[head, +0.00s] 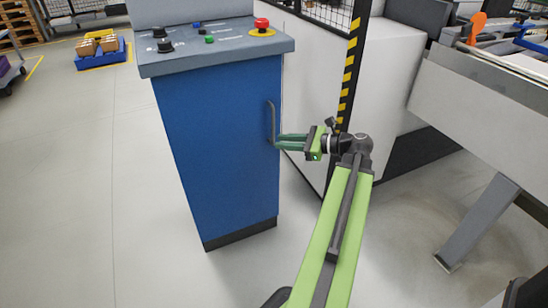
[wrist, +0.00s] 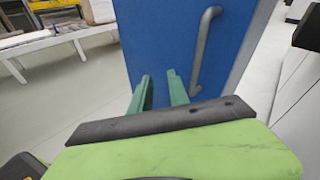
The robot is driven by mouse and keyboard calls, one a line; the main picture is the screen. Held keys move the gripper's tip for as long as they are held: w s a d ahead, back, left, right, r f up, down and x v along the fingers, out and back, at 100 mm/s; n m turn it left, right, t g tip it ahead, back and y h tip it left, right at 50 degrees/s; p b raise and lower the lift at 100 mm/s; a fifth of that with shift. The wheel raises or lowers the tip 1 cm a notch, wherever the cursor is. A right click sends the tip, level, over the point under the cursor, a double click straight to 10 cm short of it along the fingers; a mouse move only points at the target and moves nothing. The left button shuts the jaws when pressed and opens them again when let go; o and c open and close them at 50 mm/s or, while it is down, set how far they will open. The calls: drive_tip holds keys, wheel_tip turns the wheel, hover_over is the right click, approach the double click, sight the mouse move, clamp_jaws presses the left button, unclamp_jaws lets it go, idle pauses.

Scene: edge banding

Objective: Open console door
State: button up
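The console is a blue cabinet with a grey sloped top. Its blue door (head: 215,150) looks closed and flush in the head view, and its blue surface fills the middle of the wrist view (wrist: 165,45). A grey bar handle (head: 271,122) stands upright near the door's right edge. My gripper (head: 278,141) reaches from the right to the handle's lower end. In the wrist view its two green fingers (wrist: 161,88) are apart with nothing between them. The handle (wrist: 203,50) lies to the right of both fingers, not between them. Whether a fingertip touches the door is unclear.
A red emergency button (head: 262,24) and several knobs sit on the console top. A yellow-black striped post (head: 349,75) and white machine panel (head: 385,70) stand close behind my wrist. A grey conveyor frame (head: 490,110) is at right. Floor left of the console is clear.

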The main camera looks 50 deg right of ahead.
drive_tip(key=s+d+m+t+h+b, duration=0.2)
drive_tip(key=s+d+m+t+b, duration=0.15)
drive_tip(key=s+d, duration=0.4)
hover_over(273, 142)
drive_tip(key=shift+w+d+f+m+p, duration=0.2)
drive_tip(key=shift+d+m+p, duration=0.1)
drive_tip(key=shift+m+p, duration=0.15)
clamp_jaws()
idle(0.9)
